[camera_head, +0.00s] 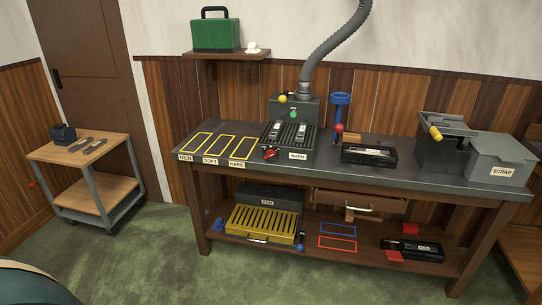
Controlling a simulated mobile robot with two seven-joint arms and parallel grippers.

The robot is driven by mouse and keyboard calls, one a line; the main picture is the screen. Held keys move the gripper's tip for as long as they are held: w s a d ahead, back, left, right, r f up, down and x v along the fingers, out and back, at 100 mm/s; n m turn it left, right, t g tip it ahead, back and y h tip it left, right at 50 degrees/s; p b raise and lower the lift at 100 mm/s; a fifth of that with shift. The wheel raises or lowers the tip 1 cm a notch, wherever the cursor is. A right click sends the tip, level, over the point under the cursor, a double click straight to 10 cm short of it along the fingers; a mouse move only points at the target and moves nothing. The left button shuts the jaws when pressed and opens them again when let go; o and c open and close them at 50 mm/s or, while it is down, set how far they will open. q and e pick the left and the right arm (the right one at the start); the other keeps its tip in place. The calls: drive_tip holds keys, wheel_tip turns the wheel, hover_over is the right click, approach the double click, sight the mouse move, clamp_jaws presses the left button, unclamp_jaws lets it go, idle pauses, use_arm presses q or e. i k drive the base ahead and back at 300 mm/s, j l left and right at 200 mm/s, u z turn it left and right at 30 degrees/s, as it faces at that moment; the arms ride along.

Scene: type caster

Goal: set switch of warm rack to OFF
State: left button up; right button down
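The warm rack (300,143) is a dark, ribbed box on the workbench, with a white label that appears to read WARM on its front right. Two grey metal pieces (275,131) lie on its top. A red switch handle (270,154) sits at its front left corner. I cannot tell which position the switch is set to, and no OFF marking is readable. Neither of my grippers shows in the head view.
The workbench (400,176) carries yellow-outlined zones (208,147) left of the rack, a black tray (369,154), a blue stand (340,110) and a grey scrap bin (501,160) to the right. A cart (80,155) stands left. Green floor in front is mostly clear.

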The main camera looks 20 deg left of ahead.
sight(270, 154)
drive_tip(key=i+j+u, duration=0.2)
drive_tip(key=i, duration=0.2)
drive_tip(key=i+u, duration=0.25)
drive_tip(key=i, duration=0.75)
